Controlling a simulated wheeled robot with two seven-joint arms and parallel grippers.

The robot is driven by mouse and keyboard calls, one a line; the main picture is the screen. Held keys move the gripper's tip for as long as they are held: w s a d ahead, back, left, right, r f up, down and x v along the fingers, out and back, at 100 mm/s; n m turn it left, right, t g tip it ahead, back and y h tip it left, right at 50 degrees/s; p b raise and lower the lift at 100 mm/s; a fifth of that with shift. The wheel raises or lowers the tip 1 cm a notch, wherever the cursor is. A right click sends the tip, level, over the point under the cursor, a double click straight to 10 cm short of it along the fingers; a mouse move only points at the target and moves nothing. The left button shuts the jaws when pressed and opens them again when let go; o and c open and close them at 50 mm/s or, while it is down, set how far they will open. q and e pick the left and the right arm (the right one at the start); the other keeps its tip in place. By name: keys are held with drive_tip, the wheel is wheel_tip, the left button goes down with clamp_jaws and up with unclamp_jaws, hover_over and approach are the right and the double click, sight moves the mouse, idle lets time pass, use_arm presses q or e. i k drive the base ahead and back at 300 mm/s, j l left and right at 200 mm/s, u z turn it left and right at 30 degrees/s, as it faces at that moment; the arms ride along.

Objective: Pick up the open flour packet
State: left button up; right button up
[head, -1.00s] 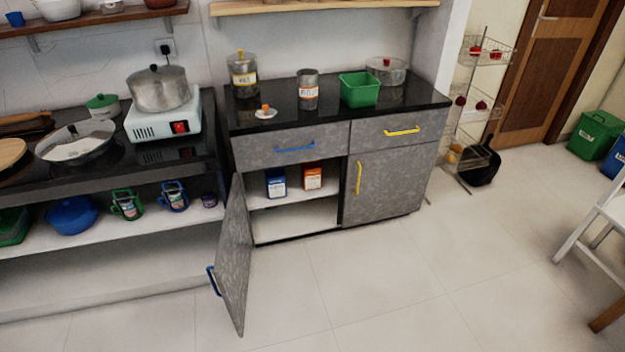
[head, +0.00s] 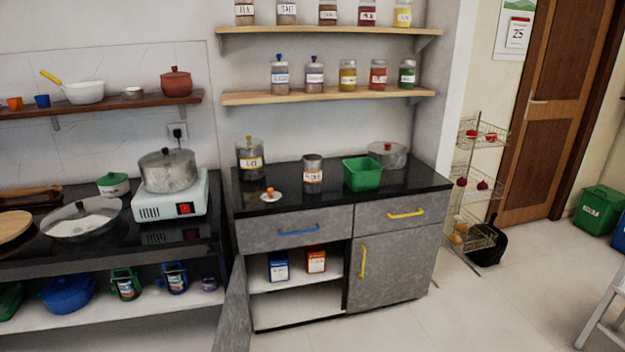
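Two small packets stand side by side on the inner shelf of the open grey cabinet in the head view. One is blue and white (head: 278,268) on the left, the other is orange and white (head: 316,261) on the right. Their print is too small to read, so I cannot tell which holds flour or whether either is open. The cabinet's left door (head: 233,312) is swung open toward me. Neither of my grippers is in view.
On the black counter (head: 420,178) stand labelled canisters (head: 250,160) (head: 312,177), a lid with an orange knob (head: 270,195), a green tub (head: 362,174) and a lidded pot (head: 387,155). A wire rack (head: 478,190) stands at right.

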sight(314, 254)
drive_tip(key=u, duration=0.35)
drive_tip(key=i+l+u, duration=0.3)
drive_tip(key=u, duration=0.2)
drive_tip(key=i+l+u, duration=0.25)
drive_tip(key=l+u, duration=0.25)
